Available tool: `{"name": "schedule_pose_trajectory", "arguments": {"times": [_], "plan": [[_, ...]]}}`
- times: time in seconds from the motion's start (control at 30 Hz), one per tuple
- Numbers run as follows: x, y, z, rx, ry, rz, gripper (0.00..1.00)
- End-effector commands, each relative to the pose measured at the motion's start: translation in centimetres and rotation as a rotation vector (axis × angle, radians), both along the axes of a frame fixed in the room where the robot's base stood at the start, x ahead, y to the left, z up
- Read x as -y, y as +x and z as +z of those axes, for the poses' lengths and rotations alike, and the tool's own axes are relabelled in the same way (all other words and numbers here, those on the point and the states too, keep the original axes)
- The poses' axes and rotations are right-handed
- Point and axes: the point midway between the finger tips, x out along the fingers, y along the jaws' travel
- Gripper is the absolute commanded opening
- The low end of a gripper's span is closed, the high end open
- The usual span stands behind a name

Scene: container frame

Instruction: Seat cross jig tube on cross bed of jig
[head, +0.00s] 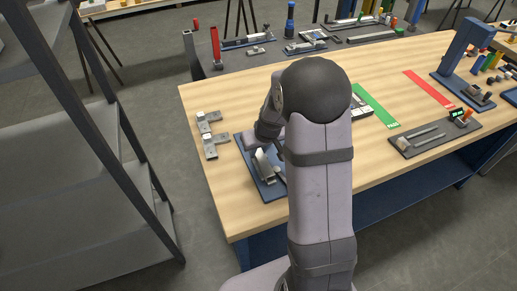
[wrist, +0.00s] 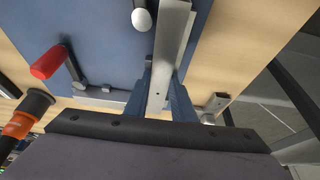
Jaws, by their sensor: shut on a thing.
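The jig is a dark blue plate (head: 244,152) on the near left of the wooden table; it fills the upper left of the wrist view (wrist: 105,35). A grey square metal tube (wrist: 168,50), apparently the cross jig tube, runs from the top of the wrist view down between the blue fingers of my gripper (wrist: 160,100). My gripper is shut on it, over the jig. In the head view my arm hides much of the jig and the fingertips. I cannot tell whether the tube touches the cross bed.
A red-handled toggle clamp (wrist: 50,62) stands on the jig beside the tube. Grey brackets (head: 211,140) lie left of the jig. A green strip (head: 376,105), a red strip (head: 429,88) and a grey tray (head: 435,137) lie to the right. A dark shelf rack stands left.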

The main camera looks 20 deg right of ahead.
Motion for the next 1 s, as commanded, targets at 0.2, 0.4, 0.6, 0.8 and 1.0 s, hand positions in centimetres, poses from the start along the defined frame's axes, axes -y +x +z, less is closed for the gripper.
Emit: {"name": "schedule_pose_trajectory", "arguments": {"times": [0.2,0.4,0.6,0.8,1.0], "plan": [[0.01,0.02,-0.32,0.001,0.0,0.0,0.0],[0.0,0.02,-0.35,0.001,0.0,0.0,0.45],[0.0,0.01,-0.36,0.0,0.0,0.0,0.45],[0.0,-0.01,-0.38,0.0,0.0,0.0,0.67],[0.0,0.0,-0.34,0.0,0.0,0.0,0.67]]}}
